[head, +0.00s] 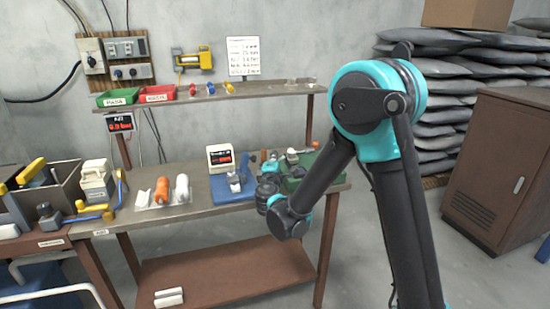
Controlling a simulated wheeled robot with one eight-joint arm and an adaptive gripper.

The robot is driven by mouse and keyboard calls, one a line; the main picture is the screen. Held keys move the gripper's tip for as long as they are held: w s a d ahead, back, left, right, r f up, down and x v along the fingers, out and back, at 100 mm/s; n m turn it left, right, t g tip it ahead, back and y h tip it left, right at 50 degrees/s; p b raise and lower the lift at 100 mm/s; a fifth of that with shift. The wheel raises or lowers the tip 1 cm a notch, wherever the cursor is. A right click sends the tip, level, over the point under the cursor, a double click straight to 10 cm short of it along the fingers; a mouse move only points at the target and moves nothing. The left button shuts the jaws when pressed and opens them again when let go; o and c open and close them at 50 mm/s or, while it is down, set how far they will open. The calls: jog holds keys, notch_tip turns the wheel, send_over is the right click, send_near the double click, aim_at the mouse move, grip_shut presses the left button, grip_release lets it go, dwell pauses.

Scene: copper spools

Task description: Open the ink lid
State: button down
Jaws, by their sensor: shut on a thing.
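My gripper (268,163) is small in the head view, over the right part of the workbench (160,214). It is between a blue mat (222,196) and a green mat (300,178). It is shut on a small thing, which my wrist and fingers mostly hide. I cannot tell the ink lid apart with certainty. A blue upright piece (243,165) and a small white and grey piece (235,182) stand on the blue mat, left of the gripper. A small grey item (292,156) is on or near the green mat, just right of the gripper.
A white display box (221,158) stands behind the blue mat. An orange spool (161,190) and a white one (182,187) stand further left. A shelf (210,95) with a green bin (117,97) and red bin (157,94) runs above the bench. A brown cabinet (505,165) stands right.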

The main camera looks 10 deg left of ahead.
jog(key=shift+w+d+r+m+g, duration=0.2)
jog(key=shift+d+r+m+g, duration=0.1)
jog(key=shift+m, duration=0.35)
jog(key=shift+w+d+r+m+g, duration=0.2)
jog(key=shift+d+r+m, duration=0.1)
jog(key=shift+m, duration=0.35)
jog(key=c, duration=1.6)
grip_release()
jog(key=shift+s, duration=0.1)
jog(key=s, duration=0.4)
jog(key=s+d, duration=0.1)
jog(key=s, duration=0.6)
jog(key=shift+s+d+r, duration=0.15)
jog(key=shift+s+d, duration=0.25)
